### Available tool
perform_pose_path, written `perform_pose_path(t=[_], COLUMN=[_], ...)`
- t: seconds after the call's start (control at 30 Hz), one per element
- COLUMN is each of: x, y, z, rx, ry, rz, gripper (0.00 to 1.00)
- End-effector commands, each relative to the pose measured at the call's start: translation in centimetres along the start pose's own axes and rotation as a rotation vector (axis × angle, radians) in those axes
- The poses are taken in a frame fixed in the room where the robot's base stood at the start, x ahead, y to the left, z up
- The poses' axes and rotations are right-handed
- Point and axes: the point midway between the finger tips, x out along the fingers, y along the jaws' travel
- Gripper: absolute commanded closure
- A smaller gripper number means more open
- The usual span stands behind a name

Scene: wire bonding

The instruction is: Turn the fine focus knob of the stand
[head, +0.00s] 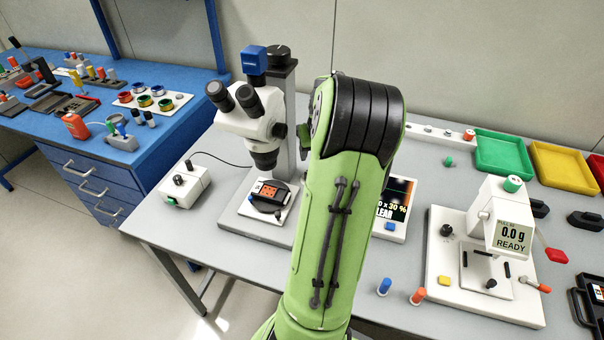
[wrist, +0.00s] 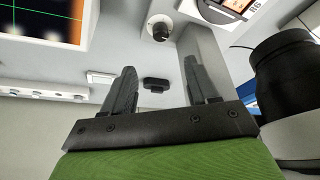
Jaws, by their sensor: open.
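The microscope stand's grey column (head: 286,110) stands behind the microscope (head: 250,115) in the head view. In the wrist view the column (wrist: 222,62) rises behind my gripper's right finger. A small round part with a pale rim and dark centre (wrist: 160,30) shows beyond the fingertips; I cannot tell whether it is the fine focus knob. My gripper (wrist: 160,68) is open, with nothing clearly between its fingers.
A black microscope barrel (wrist: 285,70) is close on the right in the wrist view. The lit screen (head: 395,200) stands right of my arm. A scale-like device (head: 510,235) is farther right. A small white box (head: 185,187) sits left of the stand.

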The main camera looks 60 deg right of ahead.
Motion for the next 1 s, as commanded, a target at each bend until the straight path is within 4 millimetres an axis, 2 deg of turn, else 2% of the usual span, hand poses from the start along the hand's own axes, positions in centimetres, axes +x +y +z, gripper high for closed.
perform_pose_path(t=[0.3, 0.5, 0.7, 0.93, 1.0], x=[8.2, 12.7, 14.6, 14.6, 14.6], y=[-0.2, -0.3, -0.2, -0.2, -0.2], z=[0.2, 0.2, 0.1, 0.0, 0.0], rx=[0.001, 0.002, 0.002, 0.002, 0.002], ry=[-0.006, -0.006, -0.003, -0.003, -0.003], rz=[-0.007, -0.006, -0.004, -0.004, -0.004], gripper=[0.41, 0.41, 0.41, 0.41, 0.5])
